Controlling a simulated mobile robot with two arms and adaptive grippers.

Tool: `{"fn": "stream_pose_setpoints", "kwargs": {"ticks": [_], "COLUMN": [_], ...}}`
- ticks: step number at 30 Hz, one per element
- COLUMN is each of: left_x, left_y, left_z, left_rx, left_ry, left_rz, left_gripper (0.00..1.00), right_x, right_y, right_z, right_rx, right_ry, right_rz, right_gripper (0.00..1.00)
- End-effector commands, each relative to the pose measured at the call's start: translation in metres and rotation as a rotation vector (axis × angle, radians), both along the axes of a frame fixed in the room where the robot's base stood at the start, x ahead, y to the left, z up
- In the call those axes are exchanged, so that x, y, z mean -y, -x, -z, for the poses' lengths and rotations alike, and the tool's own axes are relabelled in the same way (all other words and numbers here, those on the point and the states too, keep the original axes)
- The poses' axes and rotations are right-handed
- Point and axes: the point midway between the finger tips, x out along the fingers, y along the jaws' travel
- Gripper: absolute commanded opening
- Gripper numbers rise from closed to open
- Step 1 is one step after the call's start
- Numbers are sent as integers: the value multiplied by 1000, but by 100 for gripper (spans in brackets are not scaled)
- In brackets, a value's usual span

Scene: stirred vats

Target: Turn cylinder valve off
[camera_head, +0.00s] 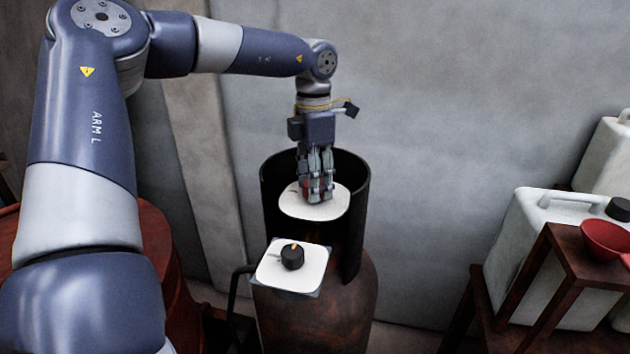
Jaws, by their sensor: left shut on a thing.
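The gas cylinder (340,315) is rusty brown and stands upright, with a dark open collar (360,205) around its top. Inside the collar is a white rounded plate (332,212). My left gripper (316,198) points down over this plate and is shut on a small red valve knob (305,187), mostly hidden by the fingers. On the front of the cylinder a second white plate (278,276) carries a black knob (292,257) with an orange pointer mark. My left gripper is apart from this black knob. My right gripper is not in view.
A dark handle or pipe (235,290) stands left of the cylinder. A red drum (180,275) is partly hidden behind my left arm. At right, white jerrycans (520,235) and a red bowl (605,238) stand by a rusty brown stand (545,285). A grey wall is close behind.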

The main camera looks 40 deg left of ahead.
Motion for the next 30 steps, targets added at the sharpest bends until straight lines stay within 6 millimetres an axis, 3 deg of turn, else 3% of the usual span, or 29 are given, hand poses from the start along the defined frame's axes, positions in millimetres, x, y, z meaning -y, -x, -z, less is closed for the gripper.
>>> {"fn": "stream_pose_setpoints", "kwargs": {"ticks": [18, 19, 21, 30], "left_x": [-1, -1, -1, 0], "left_y": [0, 0, 0, 0], "left_z": [-1, -1, -1, 0], "left_rx": [1, 1, 1, 1], "left_ry": [-2, -2, -2, -1], "left_rz": [42, 42, 41, 40], "left_gripper": [19, 48, 63, 63], "right_x": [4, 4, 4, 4], "right_y": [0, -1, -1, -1], "right_z": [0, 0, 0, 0], "right_rx": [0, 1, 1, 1], "right_ry": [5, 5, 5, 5], "right_rz": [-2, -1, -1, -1], "right_gripper": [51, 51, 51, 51]}}
